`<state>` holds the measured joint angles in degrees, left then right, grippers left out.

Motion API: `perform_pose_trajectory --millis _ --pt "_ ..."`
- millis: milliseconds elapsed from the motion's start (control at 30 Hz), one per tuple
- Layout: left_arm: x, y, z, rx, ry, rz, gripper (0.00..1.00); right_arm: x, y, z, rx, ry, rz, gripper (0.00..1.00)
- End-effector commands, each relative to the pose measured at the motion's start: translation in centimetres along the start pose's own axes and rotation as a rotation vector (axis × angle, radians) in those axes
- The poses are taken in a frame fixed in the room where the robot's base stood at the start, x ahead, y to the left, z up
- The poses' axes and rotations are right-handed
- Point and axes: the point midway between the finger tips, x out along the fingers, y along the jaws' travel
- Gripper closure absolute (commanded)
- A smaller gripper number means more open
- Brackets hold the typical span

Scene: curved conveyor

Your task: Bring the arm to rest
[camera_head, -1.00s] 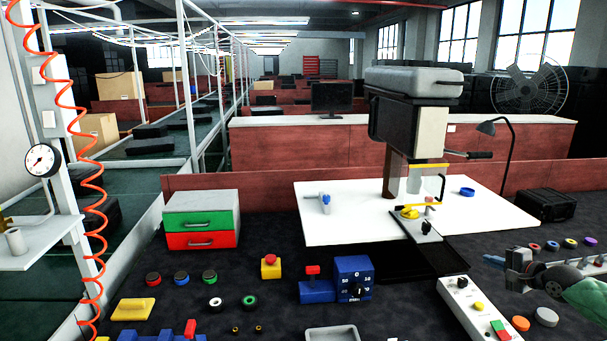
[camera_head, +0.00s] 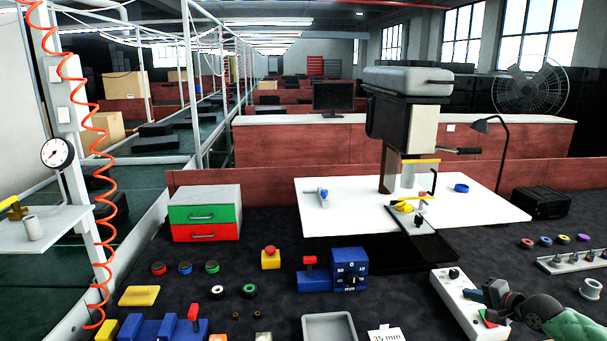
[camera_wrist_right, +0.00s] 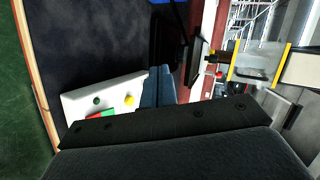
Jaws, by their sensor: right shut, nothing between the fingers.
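My right gripper (camera_head: 472,290) comes in at the lower right of the head view, on a dark wrist and a green arm sleeve. It is shut and empty. It hangs over the right part of the white control box (camera_head: 449,299) and hides some of its buttons. In the wrist view the closed grey-blue fingers (camera_wrist_right: 158,87) show beside the white control box (camera_wrist_right: 85,100) with its yellow, green and red buttons. I cannot tell the exact gap between fingers and box. My left gripper is out of view.
A drill press (camera_head: 402,120) stands behind the box on a white board (camera_head: 340,220). A blue dial block (camera_head: 350,268), a grey tray (camera_head: 318,330) and a drawer unit (camera_head: 205,195) stand to the left. A peg rack (camera_head: 560,264) is at right. Dark tabletop is bare between some items.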

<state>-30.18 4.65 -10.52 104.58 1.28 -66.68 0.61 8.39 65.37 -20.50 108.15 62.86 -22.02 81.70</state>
Motion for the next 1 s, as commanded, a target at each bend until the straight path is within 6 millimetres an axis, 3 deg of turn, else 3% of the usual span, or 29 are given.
perform_pose_trajectory --millis 233,467,700,1000 --pt "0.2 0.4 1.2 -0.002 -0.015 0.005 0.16 2.0 5.4 9.8 -0.186 -0.09 0.089 1.0" --pt "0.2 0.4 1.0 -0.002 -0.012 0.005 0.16 2.1 10.4 20.2 -0.428 -0.178 0.179 1.0" --pt "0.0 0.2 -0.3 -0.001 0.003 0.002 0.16 0.3 14.2 29.1 -0.659 -0.246 0.266 1.0" --pt "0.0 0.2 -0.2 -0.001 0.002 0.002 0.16 -4.2 17.4 37.2 -0.9 -0.319 0.399 1.0"
